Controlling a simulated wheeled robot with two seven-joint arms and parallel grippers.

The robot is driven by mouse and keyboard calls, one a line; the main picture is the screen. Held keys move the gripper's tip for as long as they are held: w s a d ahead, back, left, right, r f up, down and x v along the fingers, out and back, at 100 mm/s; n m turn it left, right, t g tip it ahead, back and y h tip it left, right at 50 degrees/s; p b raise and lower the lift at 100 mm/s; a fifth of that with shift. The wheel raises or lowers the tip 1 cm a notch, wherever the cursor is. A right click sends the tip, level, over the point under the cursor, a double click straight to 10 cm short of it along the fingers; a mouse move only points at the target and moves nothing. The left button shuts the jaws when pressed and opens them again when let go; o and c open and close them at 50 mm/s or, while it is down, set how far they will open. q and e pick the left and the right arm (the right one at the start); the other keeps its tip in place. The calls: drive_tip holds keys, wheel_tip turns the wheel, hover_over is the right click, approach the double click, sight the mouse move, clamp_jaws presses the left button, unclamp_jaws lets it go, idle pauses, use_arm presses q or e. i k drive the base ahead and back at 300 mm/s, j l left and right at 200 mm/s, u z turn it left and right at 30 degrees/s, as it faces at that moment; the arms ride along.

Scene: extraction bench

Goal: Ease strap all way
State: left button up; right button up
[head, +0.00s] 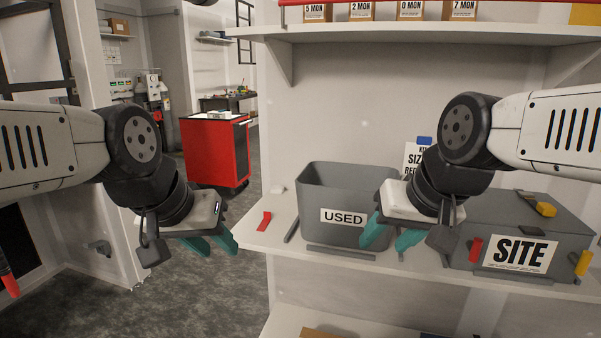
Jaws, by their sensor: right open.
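A grey case labelled SITE (478,212) stands at the right of the shelf. Dark strap-like pieces lie on its lid, with a yellow piece (546,209) among them. A red tab (475,249) is on its front and a yellow tab (584,263) at its right end. I cannot tell whether a strap is tight or loose. My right gripper (390,238) is open and empty, in front of the USED bin and left of the case. My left gripper (216,247) has its teal fingers apart, empty, left of the shelf over the floor.
A grey open bin labelled USED (318,192) stands mid-shelf. A red piece (264,221) lies on the shelf (266,238) left of it. An upper shelf (400,32) holds several labelled boxes. A red cabinet (212,152) stands behind on the left.

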sight(546, 209)
drive_tip(key=z, duration=1.45)
